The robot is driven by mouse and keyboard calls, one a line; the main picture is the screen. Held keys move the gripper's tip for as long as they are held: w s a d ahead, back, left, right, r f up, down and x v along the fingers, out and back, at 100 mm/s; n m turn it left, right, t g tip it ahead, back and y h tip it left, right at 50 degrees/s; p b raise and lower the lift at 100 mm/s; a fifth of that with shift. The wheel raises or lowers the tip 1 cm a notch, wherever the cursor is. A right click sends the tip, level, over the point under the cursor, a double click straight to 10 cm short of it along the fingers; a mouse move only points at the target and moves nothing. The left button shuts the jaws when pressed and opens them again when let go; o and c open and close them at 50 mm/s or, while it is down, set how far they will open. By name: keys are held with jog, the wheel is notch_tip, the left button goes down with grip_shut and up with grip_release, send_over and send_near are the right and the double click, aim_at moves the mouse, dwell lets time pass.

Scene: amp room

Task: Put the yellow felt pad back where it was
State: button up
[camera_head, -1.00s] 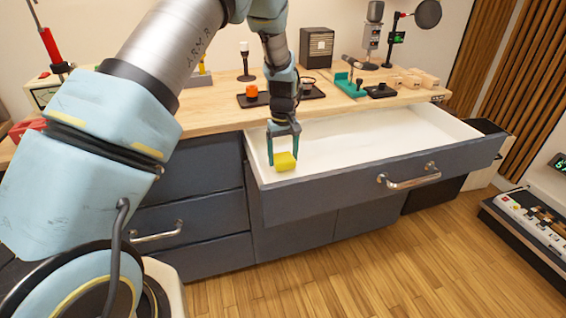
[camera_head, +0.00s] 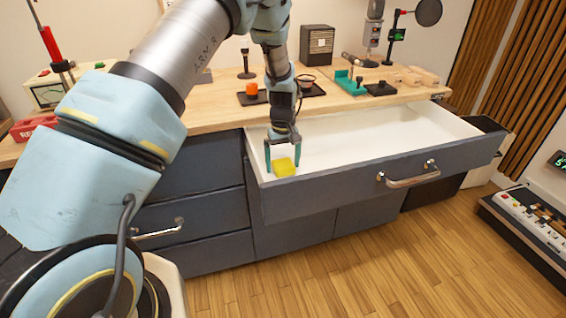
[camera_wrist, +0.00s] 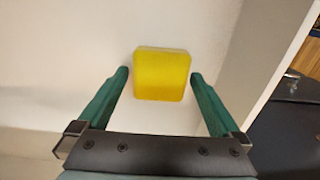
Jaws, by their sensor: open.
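The yellow felt pad (camera_head: 284,167) is inside the open drawer (camera_head: 380,140), near its front left corner. In the wrist view the pad (camera_wrist: 162,74) is a rounded yellow square over the white drawer floor (camera_wrist: 60,60). My gripper (camera_head: 282,165) is in the drawer's left end with its green fingers apart. In the wrist view my gripper (camera_wrist: 160,76) has one finger on each side of the pad, with a gap at both sides. I cannot tell whether the pad lies flat on the floor.
The drawer's front panel with a metal handle (camera_head: 409,180) stands out from the dark cabinet. The wooden worktop (camera_head: 210,112) above holds an orange object (camera_head: 251,89), a green stand (camera_head: 349,85) and wooden blocks (camera_head: 415,77). The rest of the drawer is empty.

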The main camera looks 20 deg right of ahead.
aim_at(283, 163)
notch_tip(283, 163, up, 12)
jog(key=b, duration=0.3)
jog(key=a+r, duration=0.2)
jog(key=a, duration=0.8)
jog(key=a+r, duration=0.2)
jog(key=a, duration=0.8)
jog(key=s+a+t, duration=0.1)
jog(key=s+a, duration=1)
jog(key=a, duration=0.5)
jog(key=shift+s+a+r+t, duration=0.15)
jog(key=shift+a+r+t, duration=0.15)
jog(key=shift+a+r, duration=0.05)
